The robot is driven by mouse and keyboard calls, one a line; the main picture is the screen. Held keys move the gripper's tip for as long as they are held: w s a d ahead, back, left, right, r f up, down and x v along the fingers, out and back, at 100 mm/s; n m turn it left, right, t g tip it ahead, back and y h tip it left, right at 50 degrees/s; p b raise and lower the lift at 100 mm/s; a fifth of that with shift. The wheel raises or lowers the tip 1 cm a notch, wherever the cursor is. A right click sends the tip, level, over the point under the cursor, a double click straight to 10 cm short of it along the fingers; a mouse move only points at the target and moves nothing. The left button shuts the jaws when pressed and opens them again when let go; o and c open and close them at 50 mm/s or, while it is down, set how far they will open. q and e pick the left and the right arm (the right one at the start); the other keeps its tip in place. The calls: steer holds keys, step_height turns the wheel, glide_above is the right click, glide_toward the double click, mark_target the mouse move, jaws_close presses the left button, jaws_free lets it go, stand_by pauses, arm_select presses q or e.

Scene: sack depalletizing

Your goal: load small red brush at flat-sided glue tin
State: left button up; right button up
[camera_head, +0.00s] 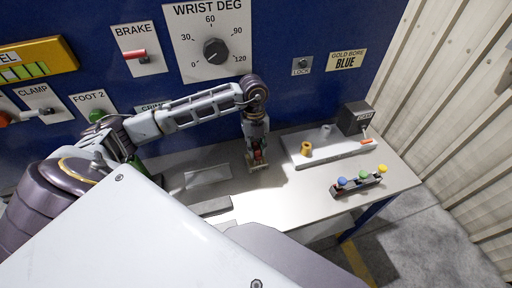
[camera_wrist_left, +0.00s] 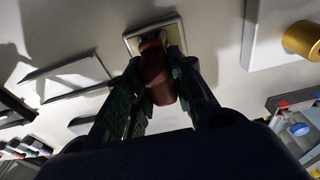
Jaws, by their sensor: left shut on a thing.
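My left gripper (camera_head: 258,157) points down over the workbench and is shut on the small red brush. In the left wrist view the brush's dark red body (camera_wrist_left: 157,75) sits between the two fingers (camera_wrist_left: 158,85); its bristles cannot be made out. Just beyond its far end is a pale, square-edged thing (camera_wrist_left: 133,42), which seems to be the flat-sided glue tin. The brush overlaps this thing, and I cannot tell whether they touch. In the head view a tan edge (camera_head: 251,168) shows under the fingers. My right gripper is not in view.
The workbench (camera_head: 290,196) holds a pale tray (camera_head: 310,161) with a gold cylinder (camera_head: 305,150), and a dark box (camera_head: 355,118) behind. A rack with blue, green and yellow tops (camera_head: 358,184) stands near the right front. A flat plate (camera_head: 207,174) lies left. A blue panel (camera_head: 290,30) rises behind.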

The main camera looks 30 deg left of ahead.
mark_target(257, 147)
arm_select(q)
steer(key=shift+r+p, duration=2.1)
steer(key=shift+r, duration=1.35)
